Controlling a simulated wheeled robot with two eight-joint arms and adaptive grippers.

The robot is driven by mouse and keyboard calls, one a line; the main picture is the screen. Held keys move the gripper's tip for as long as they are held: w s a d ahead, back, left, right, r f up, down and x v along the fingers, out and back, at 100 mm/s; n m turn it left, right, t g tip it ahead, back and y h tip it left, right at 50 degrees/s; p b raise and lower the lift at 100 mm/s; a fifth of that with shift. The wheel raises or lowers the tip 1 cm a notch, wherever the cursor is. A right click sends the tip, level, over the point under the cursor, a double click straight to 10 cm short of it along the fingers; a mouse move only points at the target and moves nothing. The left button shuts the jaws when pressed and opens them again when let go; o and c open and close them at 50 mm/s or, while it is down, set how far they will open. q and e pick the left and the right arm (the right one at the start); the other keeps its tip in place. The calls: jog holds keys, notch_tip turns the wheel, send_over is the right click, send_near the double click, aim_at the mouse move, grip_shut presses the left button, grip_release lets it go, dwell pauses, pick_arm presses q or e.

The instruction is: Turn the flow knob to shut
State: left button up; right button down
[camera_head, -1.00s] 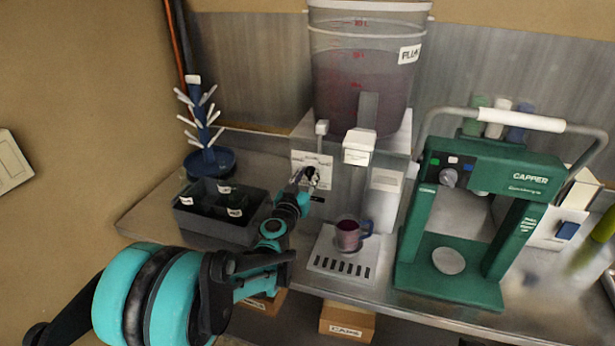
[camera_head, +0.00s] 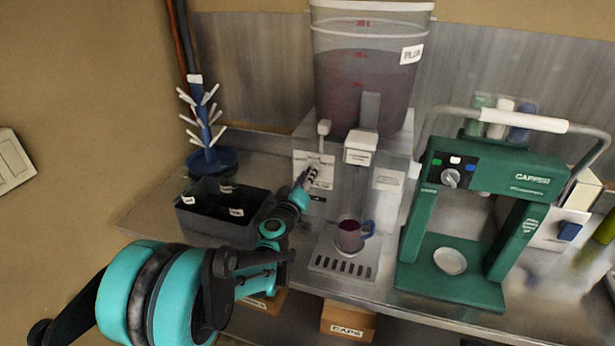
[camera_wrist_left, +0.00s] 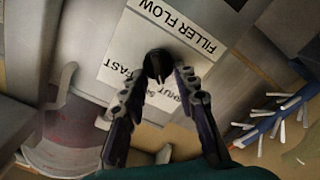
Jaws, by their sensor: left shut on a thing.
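The flow knob (camera_wrist_left: 157,63) is a small dark round knob on a white label plate (camera_wrist_left: 120,65) reading "FILLER FLOW", with "FAST", "SLOW" and "SHUT" markings partly covered by the fingers. My left gripper (camera_wrist_left: 161,84) has a finger on each side of the knob and is shut on it. In the head view, my left gripper (camera_head: 312,174) reaches the plate on the front of the filler (camera_head: 347,190), and its fingers hide the knob there. The exact knob setting is hard to read. My right gripper is not in view.
A mug (camera_head: 349,236) with dark red liquid stands on the drip tray (camera_head: 343,262) below the spout. The plum bucket (camera_head: 362,85) sits above. A black crate (camera_head: 220,215) and blue bottle tree (camera_head: 205,130) are at left; a green capper (camera_head: 455,220) is at right.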

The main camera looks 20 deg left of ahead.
pick_arm(q)
jog(key=shift+n, duration=0.3)
jog(key=o, duration=1.2)
jog(key=shift+c, duration=0.2)
jog(key=s, duration=1.2)
jog(key=shift+a, duration=0.2)
